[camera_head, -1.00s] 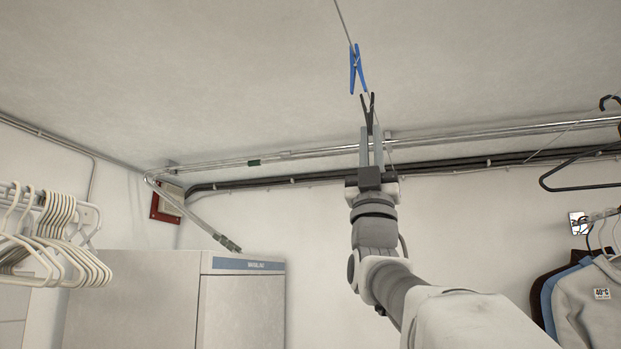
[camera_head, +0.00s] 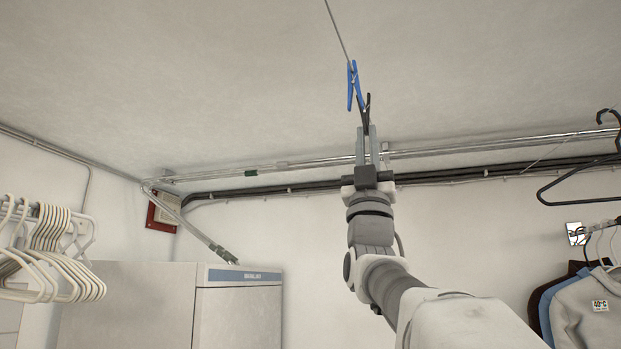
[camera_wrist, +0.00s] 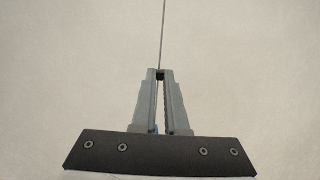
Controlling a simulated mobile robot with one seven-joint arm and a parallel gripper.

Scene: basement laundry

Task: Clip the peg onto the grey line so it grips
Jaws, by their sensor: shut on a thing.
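A dark peg (camera_head: 366,112) stands upright between the fingertips of my gripper (camera_head: 367,130), which is shut on it. The thin grey line (camera_head: 337,30) runs down from the ceiling area towards the peg. A blue peg (camera_head: 353,86) hangs on the line just above and left of the dark peg; their ends overlap in the head view. In the wrist view the line (camera_wrist: 163,30) reaches down to the fingertips (camera_wrist: 160,75), with a small dark bit of peg between them. I cannot tell whether the line lies between the dark peg's jaws.
Metal pipes (camera_head: 450,146) and dark pipes run along the wall behind my gripper. White hangers (camera_head: 50,255) hang at left beside a large cabinet-like machine (camera_head: 240,310). A black hanger (camera_head: 580,180) and clothes (camera_head: 580,305) hang at right. Open air surrounds the peg.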

